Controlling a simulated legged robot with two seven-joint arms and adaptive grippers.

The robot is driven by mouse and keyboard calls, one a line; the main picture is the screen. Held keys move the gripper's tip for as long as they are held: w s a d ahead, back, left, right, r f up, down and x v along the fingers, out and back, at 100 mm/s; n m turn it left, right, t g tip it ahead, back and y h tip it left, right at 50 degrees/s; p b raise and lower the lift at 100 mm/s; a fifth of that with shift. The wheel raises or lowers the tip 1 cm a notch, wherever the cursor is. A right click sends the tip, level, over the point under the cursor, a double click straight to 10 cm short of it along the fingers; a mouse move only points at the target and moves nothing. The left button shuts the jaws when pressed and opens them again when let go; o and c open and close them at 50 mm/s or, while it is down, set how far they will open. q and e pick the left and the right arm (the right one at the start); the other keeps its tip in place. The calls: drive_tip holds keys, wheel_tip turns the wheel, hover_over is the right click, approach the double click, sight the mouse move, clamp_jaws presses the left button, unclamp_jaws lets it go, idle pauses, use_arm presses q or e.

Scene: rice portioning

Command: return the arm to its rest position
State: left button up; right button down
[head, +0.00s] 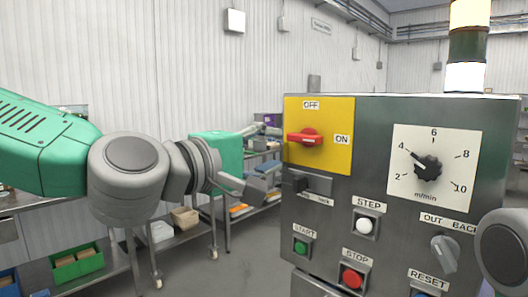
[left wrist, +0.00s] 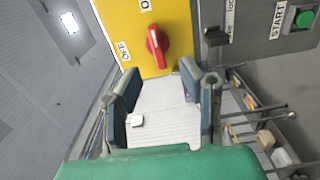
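My left arm comes in from the left with its green and grey links. My left gripper (head: 262,160) is in front of the wall, just left of the grey control panel (head: 376,187). In the left wrist view my left gripper (left wrist: 160,82) has its two blue-padded fingers spread apart, with nothing between them. The red rotary switch (head: 305,137) on the yellow plate (head: 335,159) lies level, toward ON. The fingers look apart from the switch. A grey rounded part at the right edge looks like my right arm; my right gripper is out of view.
The panel carries a speed dial (head: 428,167) near 4, a white step button (head: 365,226), a green start button (head: 301,248), a red stop button (head: 352,278) and an out/back knob (head: 444,252). Shelves with a green bin (head: 77,265) stand at the left. Floor between is clear.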

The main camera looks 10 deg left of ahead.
use_arm(q)
drive_tip(key=shift+s+a, duration=0.35)
drive_tip(key=shift+s, duration=0.2)
drive_tip(key=s+a+f+m+g+y+b, duration=0.1)
drive_tip(key=s+a+f+m+g+y, duration=0.15)
drive_tip(key=f, duration=1.15)
drive_tip(key=s+a+f+m+g+y+b, duration=0.1)
drive_tip(key=s+f+g, duration=0.15)
drive_tip(key=f, duration=1.05)
drive_tip(key=s+a+f+m+g+y, duration=0.1)
drive_tip(key=s+f+g+y, duration=0.15)
drive_tip(key=f, duration=1.15)
drive_tip(key=s+a+f+m+g+y+b, duration=0.2)
drive_tip(key=s+a+f+m+g+y, duration=0.2)
drive_tip(key=s+a+f, duration=1.3)
drive_tip(key=s+f+m+g, duration=0.2)
drive_tip(key=s+f, duration=0.2)
drive_tip(key=shift+s+a+m+y+b, duration=0.15)
drive_tip(key=shift+a+m+y+b, duration=0.1)
drive_tip(key=shift+m+y+b, duration=0.1)
